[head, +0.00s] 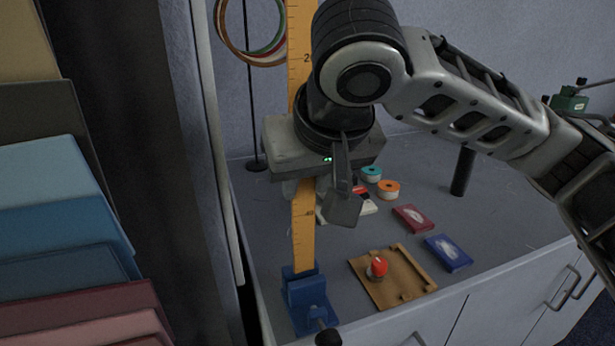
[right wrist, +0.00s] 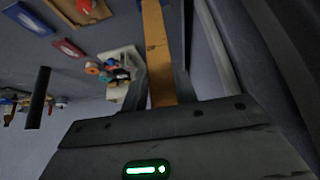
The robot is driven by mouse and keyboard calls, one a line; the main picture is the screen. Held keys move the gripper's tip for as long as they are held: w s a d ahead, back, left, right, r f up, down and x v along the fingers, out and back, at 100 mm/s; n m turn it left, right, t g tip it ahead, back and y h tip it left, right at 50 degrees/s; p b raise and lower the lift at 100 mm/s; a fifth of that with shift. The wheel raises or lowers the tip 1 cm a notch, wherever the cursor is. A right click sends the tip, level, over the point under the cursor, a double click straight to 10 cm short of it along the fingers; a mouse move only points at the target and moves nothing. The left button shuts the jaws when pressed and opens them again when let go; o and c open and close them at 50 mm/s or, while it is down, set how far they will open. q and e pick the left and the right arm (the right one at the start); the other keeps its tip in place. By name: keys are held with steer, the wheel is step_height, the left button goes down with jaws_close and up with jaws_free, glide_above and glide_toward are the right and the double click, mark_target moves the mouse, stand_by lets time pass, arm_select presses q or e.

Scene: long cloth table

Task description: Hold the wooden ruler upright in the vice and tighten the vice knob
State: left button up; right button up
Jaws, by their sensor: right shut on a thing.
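The wooden ruler (head: 304,230) stands upright in the head view, its lower end at the blue vice (head: 308,298) near the table's front left edge. Whether the vice jaws press on it cannot be told. The vice's dark knob (head: 328,338) shows at the bottom edge of the head view. My right gripper (head: 335,200) is shut on the ruler above the vice. In the right wrist view the ruler (right wrist: 154,50) runs between the two fingers (right wrist: 160,88). The gripper body hides part of the ruler in the head view. My left gripper is not in view.
A wooden tray (head: 412,268) with a red-topped piece (head: 377,267) lies right of the vice. Red (head: 413,218) and blue (head: 448,252) packets and tape rolls (head: 388,189) lie behind. A black post (head: 463,172) stands farther right. Coloured hoops (head: 250,55) hang at the back.

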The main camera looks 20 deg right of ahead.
mark_target(304, 223)
steer(key=shift+f, duration=0.15)
steer(key=shift+f+b, duration=0.35)
steer(key=shift+f, duration=0.6)
steer(key=shift+f+b, duration=0.4)
steer(key=shift+f, duration=0.55)
stand_by(0.4)
steer(key=shift+f+b, duration=0.3)
steer(key=shift+f, duration=0.35)
